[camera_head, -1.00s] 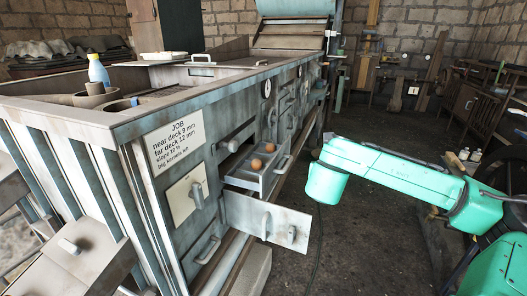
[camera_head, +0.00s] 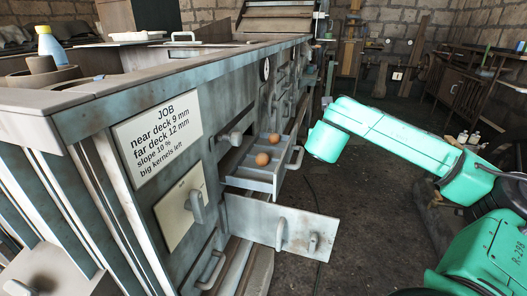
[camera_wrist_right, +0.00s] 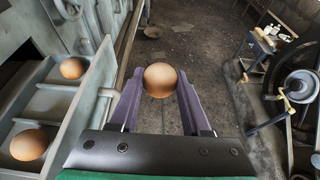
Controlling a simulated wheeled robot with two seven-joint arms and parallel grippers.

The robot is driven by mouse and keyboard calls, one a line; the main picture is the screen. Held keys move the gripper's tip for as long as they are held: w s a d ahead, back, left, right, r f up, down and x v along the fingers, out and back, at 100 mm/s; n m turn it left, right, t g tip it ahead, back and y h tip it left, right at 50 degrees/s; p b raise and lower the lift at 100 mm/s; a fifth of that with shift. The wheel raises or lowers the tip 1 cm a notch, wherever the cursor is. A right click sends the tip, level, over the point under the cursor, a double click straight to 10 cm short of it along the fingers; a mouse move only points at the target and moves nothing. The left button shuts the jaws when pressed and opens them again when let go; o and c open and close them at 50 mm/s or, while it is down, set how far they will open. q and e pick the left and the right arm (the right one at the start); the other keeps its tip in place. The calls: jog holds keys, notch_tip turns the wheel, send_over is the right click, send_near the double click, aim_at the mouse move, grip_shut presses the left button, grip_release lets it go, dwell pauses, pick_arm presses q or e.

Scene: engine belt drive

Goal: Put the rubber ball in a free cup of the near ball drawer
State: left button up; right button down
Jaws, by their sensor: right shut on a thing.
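My right gripper (camera_wrist_right: 160,88) is shut on a brown rubber ball (camera_wrist_right: 160,79) between its purple fingers in the right wrist view. The near ball drawer (camera_head: 250,181) is pulled out of the machine's side. It holds two brown balls, a nearer one (camera_head: 262,159) and a farther one (camera_head: 274,138). In the right wrist view the drawer is at the left, with one ball (camera_wrist_right: 71,68) and another (camera_wrist_right: 29,145) in separate compartments. The held ball is to the right of the drawer, outside it. My left gripper is out of view.
A hinged panel (camera_head: 268,222) with handles stands out below the drawer. The drawer's handle (camera_head: 296,158) sticks out at its front. A job sign (camera_head: 157,138) is on the machine's side. Open dark floor (camera_head: 335,215) lies to the right.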

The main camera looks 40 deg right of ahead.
jog(key=w+a+p, duration=0.1)
jog(key=w+a, duration=0.2)
jog(key=w, duration=0.1)
jog(key=w+a+p, duration=0.1)
jog(key=w+a, duration=0.2)
jog(key=w, duration=0.1)
jog(key=w+a+p, duration=0.1)
jog(key=w+a, duration=0.2)
jog(key=w, duration=0.2)
jog(key=shift+a+r, duration=0.15)
jog(key=shift+r, duration=0.1)
notch_tip(320, 180, down, 3)
jog(key=shift+r, duration=0.15)
jog(key=shift+f, duration=0.35)
jog(key=f, duration=0.1)
jog(key=f+p, duration=0.1)
jog(key=f, duration=0.1)
jog(key=shift+w+a+f, duration=0.2)
jog(key=shift+w+f, duration=0.05)
jog(key=shift+f, duration=0.05)
jog(key=shift+w+f, duration=0.1)
jog(key=shift+f, duration=0.1)
jog(key=shift+c, duration=1.8)
grip_release()
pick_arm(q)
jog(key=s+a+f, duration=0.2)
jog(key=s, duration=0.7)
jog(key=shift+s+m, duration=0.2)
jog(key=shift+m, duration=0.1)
